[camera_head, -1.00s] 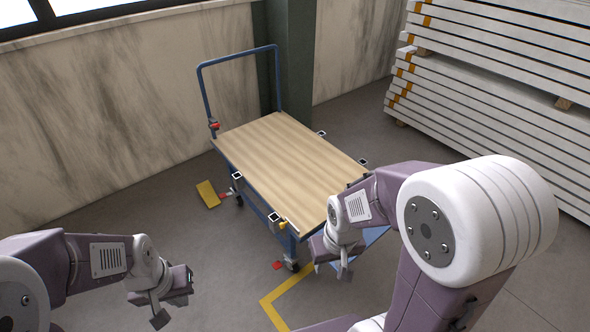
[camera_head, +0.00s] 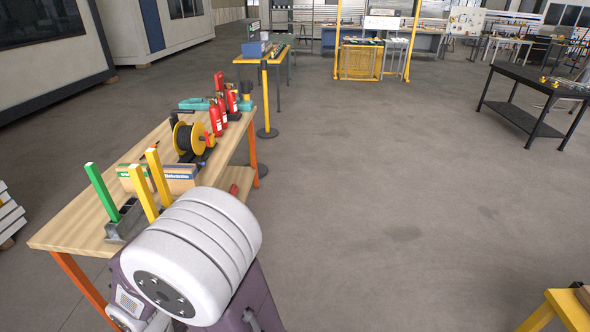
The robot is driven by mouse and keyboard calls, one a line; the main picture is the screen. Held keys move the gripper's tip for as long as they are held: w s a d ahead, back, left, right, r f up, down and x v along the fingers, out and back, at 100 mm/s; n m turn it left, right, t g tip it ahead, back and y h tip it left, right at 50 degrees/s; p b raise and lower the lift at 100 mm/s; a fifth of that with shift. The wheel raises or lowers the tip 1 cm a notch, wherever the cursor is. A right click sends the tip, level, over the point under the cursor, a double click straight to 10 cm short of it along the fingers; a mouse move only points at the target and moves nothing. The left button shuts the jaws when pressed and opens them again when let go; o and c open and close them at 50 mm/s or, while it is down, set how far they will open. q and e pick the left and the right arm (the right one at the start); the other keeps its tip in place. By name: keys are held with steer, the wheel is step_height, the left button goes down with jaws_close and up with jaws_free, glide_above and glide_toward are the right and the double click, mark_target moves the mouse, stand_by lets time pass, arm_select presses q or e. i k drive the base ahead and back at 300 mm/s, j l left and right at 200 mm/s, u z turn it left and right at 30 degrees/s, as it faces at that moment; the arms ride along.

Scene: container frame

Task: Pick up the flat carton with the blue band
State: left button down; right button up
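A low cardboard carton with a blue band (camera_head: 181,176) lies on the wooden-topped workbench (camera_head: 72,228) at the left. A yellow post stands in front of part of it, and my arm is nearer to me, just below it in the picture. A similar carton with a green band (camera_head: 124,173) sits to its left, partly hidden by the posts. One of my arms rises at the lower left, but its gripper is out of frame. My other gripper is not in view either.
A grey holder with green and yellow posts (camera_head: 104,192) stands at the bench's near end. Behind the cartons are a cable reel (camera_head: 187,138) and red fire extinguishers (camera_head: 221,108). Open floor lies to the right; a yellow stand (camera_head: 566,307) is at the lower right.

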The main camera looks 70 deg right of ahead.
mark_target(179, 177)
steer(key=z, duration=1.5)
steer(key=i+l+u, duration=0.65)
steer(key=l+u, duration=0.2)
steer(key=i+l+u, duration=0.25)
steer(key=l, duration=0.25)
steer(key=l+u, duration=0.3)
steer(key=i+l+u, duration=0.1)
steer(key=l+u, duration=0.15)
steer(key=l, duration=0.3)
steer(key=l+u, duration=0.3)
steer(key=l, duration=0.15)
